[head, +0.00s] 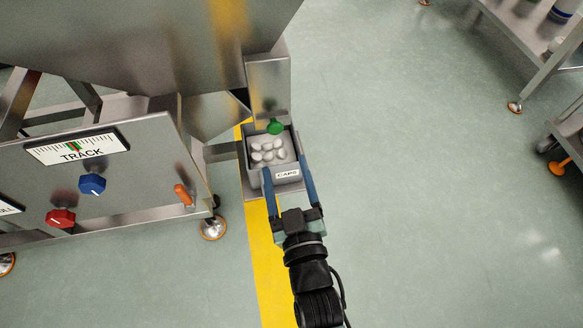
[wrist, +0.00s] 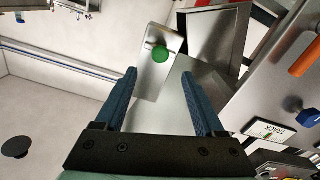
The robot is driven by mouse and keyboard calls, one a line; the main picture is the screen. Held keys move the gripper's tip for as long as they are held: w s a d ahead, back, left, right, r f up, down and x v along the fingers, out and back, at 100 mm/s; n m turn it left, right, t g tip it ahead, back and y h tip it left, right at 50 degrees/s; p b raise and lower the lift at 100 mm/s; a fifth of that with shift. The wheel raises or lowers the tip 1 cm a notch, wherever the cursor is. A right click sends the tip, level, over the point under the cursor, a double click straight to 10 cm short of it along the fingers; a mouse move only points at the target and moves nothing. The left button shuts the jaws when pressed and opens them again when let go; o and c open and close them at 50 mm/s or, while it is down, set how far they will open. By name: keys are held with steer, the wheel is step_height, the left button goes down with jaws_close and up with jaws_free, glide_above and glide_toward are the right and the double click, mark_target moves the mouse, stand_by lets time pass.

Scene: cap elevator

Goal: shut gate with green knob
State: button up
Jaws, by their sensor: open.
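The green knob (head: 275,126) sits at the lower front of a narrow metal chute (head: 268,85), just above a grey bin of caps. In the wrist view the green knob (wrist: 160,54) stands on a pale metal plate (wrist: 151,81), seemingly the gate, between and beyond my fingertips. My gripper (head: 285,164) is open, with its two blue fingers apart and nothing between them. In the head view its fingers reach over the near part of the bin, short of the knob. The gate's edges and its opening are not clear.
The grey bin (head: 287,187) labelled CAPS holds several white caps (head: 267,152). A metal panel with a TRACK gauge (head: 78,146), blue knob (head: 92,184), red knob (head: 60,218) and orange handle (head: 183,194) stands at left.

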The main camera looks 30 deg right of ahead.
steer(key=shift+p+v, duration=0.75)
steer(key=shift+v, duration=1.55)
jaws_close()
stand_by(0.9)
